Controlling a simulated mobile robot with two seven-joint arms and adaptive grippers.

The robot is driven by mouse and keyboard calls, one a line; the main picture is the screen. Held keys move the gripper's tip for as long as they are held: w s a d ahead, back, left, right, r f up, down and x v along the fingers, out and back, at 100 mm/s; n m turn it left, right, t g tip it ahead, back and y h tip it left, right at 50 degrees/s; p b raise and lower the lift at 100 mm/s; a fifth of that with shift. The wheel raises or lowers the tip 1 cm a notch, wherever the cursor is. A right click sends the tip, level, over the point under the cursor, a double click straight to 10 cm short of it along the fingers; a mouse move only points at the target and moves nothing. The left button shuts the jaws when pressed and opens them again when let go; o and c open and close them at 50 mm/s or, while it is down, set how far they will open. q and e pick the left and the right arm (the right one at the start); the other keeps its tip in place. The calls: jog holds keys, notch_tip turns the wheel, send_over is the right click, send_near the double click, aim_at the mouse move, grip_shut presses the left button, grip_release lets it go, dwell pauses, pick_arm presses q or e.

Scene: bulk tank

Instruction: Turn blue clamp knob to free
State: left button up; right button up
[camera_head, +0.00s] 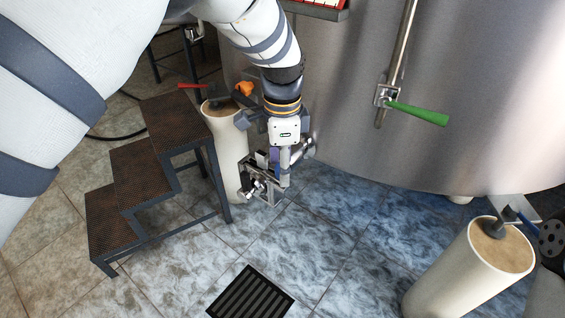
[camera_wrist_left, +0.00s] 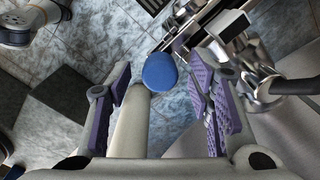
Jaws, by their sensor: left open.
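The blue clamp knob (camera_wrist_left: 160,72) is a rounded blue cap in the middle of the left wrist view. My left gripper (camera_wrist_left: 161,90) is open, with one purple-padded finger on each side of the knob. Gaps show between the knob and both pads, with no clear contact. A pale cylinder (camera_wrist_left: 131,125) runs up between the fingers towards the knob; I cannot tell whether they join. In the head view my left gripper (camera_head: 274,168) points down at metal fittings (camera_head: 262,187) low beside the tank, and the knob is not clear there.
The steel tank (camera_head: 480,80) fills the upper right and carries a green-handled valve (camera_head: 417,113). Dark steps (camera_head: 145,170) stand left of my gripper, beside a cream pillar (camera_head: 226,150). Another cream pillar (camera_head: 465,270) stands lower right. The tiled floor (camera_head: 310,235) between is open, with a drain grate (camera_head: 250,295).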

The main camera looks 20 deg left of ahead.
pick_arm(q)
jog(key=shift+c, duration=0.2)
grip_shut()
jog(key=shift+n, duration=0.3)
pick_arm(e)
jog(key=shift+w+r, duration=0.1)
pick_arm(q)
jog(key=n+p, duration=0.1)
jog(key=n, duration=0.1)
jog(key=shift+r+n, duration=0.15)
jog(key=shift+n, duration=0.25)
jog(key=n, duration=0.4)
jog(key=shift+n, duration=0.3)
jog(key=n, duration=0.5)
jog(key=shift+p, duration=0.4)
jog(key=shift+n, duration=2.4)
pick_arm(e)
jog(key=shift+w+r+t, duration=0.4)
jog(key=shift+w+r, duration=0.55)
jog(key=shift+r, duration=0.05)
pick_arm(q)
jog(key=shift+f, duration=0.2)
